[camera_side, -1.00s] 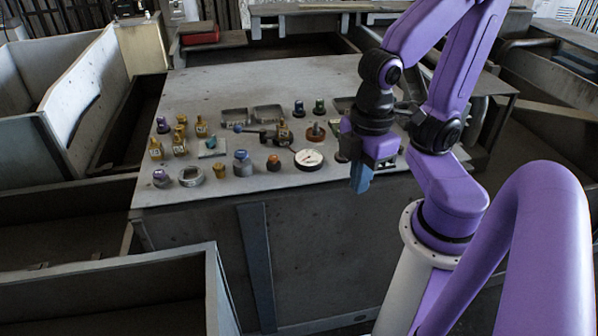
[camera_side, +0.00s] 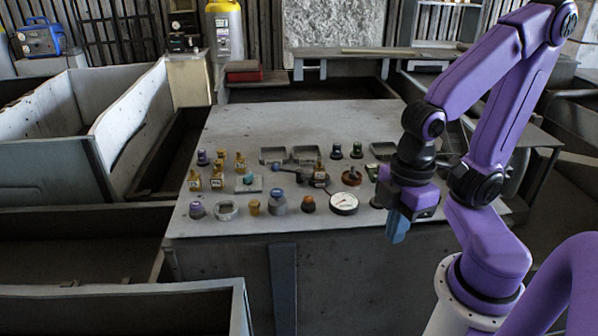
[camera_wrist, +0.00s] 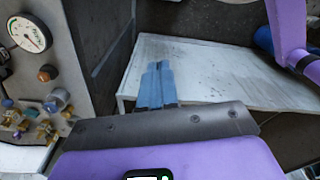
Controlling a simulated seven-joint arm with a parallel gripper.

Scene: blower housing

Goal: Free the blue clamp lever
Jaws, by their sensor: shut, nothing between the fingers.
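The clamp lever is a dark bar with a blue ball end (camera_side: 276,166), lying among the fittings on the grey bench top in the side view. Its bar runs right to a dark base beside a brass-coloured piece (camera_side: 318,172). My gripper (camera_side: 398,232) has blue fingers pointing down near the front right of the bench, well to the right of the lever and apart from it. In the wrist view the fingers (camera_wrist: 157,85) are together with nothing held. I cannot make out the lever in the wrist view.
A white dial gauge (camera_side: 344,203) stands between the lever and my gripper; it also shows in the wrist view (camera_wrist: 28,34). Several brass fittings (camera_side: 217,179) and coloured knobs crowd the bench (camera_side: 240,125). Shallow grey trays (camera_side: 305,154) lie behind the lever. The bench's back is clear.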

